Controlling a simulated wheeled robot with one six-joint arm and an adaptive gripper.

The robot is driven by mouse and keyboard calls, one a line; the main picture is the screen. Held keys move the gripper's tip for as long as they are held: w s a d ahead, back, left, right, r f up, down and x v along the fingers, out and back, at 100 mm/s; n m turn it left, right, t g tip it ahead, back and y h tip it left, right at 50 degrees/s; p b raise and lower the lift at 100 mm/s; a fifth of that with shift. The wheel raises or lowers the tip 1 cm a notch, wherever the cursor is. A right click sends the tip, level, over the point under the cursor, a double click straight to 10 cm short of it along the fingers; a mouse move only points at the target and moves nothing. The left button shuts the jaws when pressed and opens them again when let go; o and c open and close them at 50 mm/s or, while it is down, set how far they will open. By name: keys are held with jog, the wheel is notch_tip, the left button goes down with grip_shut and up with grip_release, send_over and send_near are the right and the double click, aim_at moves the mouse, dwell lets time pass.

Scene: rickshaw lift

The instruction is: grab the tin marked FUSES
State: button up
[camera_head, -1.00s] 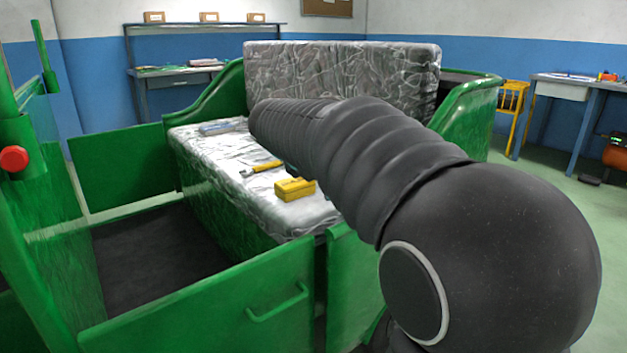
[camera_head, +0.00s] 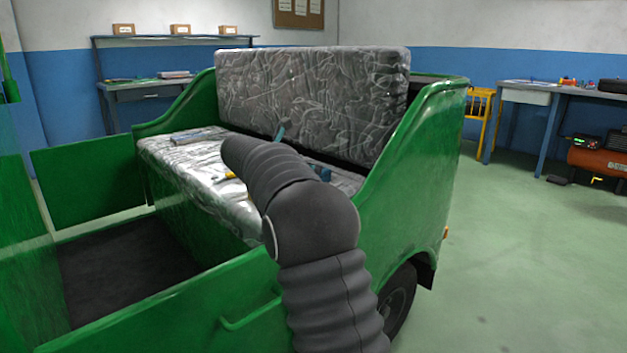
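No tin marked FUSES can be made out, and no label is readable. The padded seat (camera_head: 195,175) of the green vehicle holds a flat grey object (camera_head: 192,136) at its left and a small yellow item (camera_head: 228,177) beside my arm, partly hidden. My dark arm crosses the middle of the seat and hides much of it. Blue-grey pieces show past the arm, one above it and one at its right; I cannot tell whether they belong to my gripper. The gripper's fingers cannot be clearly seen.
The seat's backrest (camera_head: 310,100) stands behind, and a green side panel (camera_head: 425,165) closes the right. A green door (camera_head: 170,315) with a handle is in front. Benches stand at the back left and right (camera_head: 530,90).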

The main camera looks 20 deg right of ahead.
jog(key=shift+b+x, duration=0.35)
jog(key=shift+x, duration=3.45)
jog(key=shift+a, duration=0.1)
jog(key=c, duration=1.3)
